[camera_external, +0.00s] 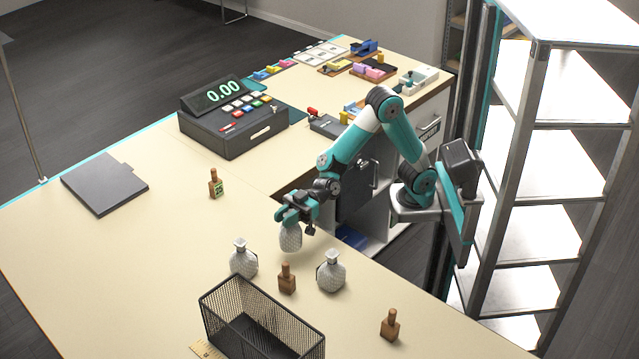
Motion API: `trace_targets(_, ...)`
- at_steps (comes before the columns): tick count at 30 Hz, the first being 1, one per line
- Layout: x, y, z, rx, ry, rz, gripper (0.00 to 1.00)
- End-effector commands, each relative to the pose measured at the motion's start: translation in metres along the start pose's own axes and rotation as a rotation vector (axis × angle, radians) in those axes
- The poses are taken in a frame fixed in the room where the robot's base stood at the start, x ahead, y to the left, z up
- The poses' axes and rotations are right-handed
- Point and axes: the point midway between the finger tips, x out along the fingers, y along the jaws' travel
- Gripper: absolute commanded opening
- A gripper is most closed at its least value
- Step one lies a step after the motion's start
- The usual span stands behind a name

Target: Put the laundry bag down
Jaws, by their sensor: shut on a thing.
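No laundry bag shows in this view. My gripper (292,217) points down over the counter and is shut on a pale, textured glass bottle (290,238). The fingers cover the neck of this bottle. It hangs upright, and I cannot tell whether its base touches the counter. Two similar pale bottles stand on the counter nearer the camera, a left one (243,261) and a right one (331,272). A small brown bottle (287,279) stands between them.
A black wire basket (262,318) stands at the front. Other brown bottles stand at right (390,325) and farther back (215,184), the latter with a green tag. A cash register (232,125) and grey folder (104,184) are behind. The counter's left middle is clear.

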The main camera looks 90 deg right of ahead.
Motion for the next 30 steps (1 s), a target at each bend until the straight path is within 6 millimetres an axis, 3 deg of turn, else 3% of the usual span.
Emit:
trace_targets(11,0.000,0.000,0.047,0.002,0.000,0.001,0.00)
trace_targets(25,0.000,0.000,0.053,-0.001,0.003,0.000,0.00)
trace_targets(26,0.000,0.000,0.052,-0.001,0.001,0.000,0.30)
trace_targets(28,0.000,0.000,0.052,-0.001,0.001,0.000,0.46)
trace_targets(30,0.000,0.000,0.052,-0.001,0.001,0.000,0.49)
